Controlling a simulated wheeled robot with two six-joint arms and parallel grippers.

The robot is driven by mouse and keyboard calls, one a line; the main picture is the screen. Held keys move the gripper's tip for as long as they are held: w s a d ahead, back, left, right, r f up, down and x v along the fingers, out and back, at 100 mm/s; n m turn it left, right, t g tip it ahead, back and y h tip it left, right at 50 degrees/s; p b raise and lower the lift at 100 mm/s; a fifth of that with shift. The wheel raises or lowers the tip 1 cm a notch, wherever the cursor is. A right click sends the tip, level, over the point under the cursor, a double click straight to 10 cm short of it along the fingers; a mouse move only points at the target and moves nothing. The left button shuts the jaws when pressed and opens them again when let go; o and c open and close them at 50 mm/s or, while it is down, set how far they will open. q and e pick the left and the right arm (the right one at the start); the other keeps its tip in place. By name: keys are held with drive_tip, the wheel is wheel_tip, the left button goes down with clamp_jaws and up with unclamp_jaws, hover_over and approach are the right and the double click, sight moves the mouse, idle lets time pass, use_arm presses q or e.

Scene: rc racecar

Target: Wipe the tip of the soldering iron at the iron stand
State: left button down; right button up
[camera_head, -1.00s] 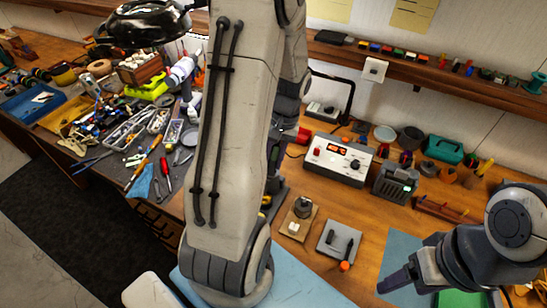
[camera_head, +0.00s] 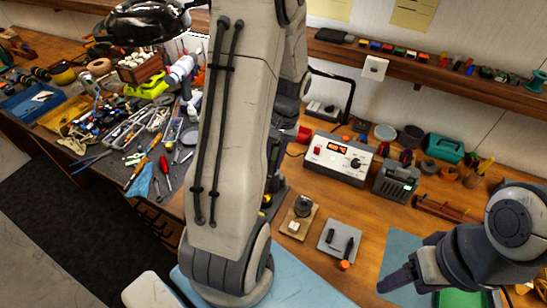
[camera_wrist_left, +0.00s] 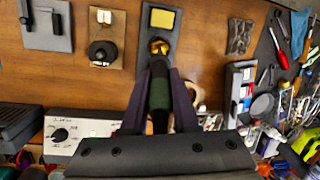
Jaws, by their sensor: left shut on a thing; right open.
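In the left wrist view my left gripper (camera_wrist_left: 160,95) is shut on the soldering iron (camera_wrist_left: 159,93), around its dark green handle. The iron points at the iron stand (camera_wrist_left: 177,38), a dark base with a yellow sponge (camera_wrist_left: 162,18) and a brass coil (camera_wrist_left: 158,47). The iron's front end is at or just over the brass coil; its tip is hidden, and I cannot tell whether it touches. In the head view my left arm hides most of the stand (camera_head: 279,190) and the iron. My right gripper (camera_head: 392,284) is open and empty at the lower right.
A soldering station (camera_head: 339,158) stands behind on the bench. A tan board with a dark knob (camera_head: 303,207) and a grey plate (camera_head: 339,239) lie to the right of the stand. Tools crowd a dark mat (camera_head: 120,172) on the left. A blue mat (camera_head: 300,290) lies in front.

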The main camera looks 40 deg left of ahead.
use_arm(q)
drive_tip(key=shift+f+b, duration=0.3)
drive_tip(key=shift+f, duration=0.1)
idle(0.5)
idle(2.3)
drive_tip(key=shift+r+p, duration=0.1)
drive_tip(key=shift+p, duration=0.2)
drive_tip(key=p+v, duration=0.2)
drive_tip(key=v, duration=0.1)
drive_tip(key=s+p+v, duration=0.1)
drive_tip(key=p+v, duration=0.2)
drive_tip(key=shift+s+a, duration=0.1)
drive_tip(key=shift+a, duration=0.1)
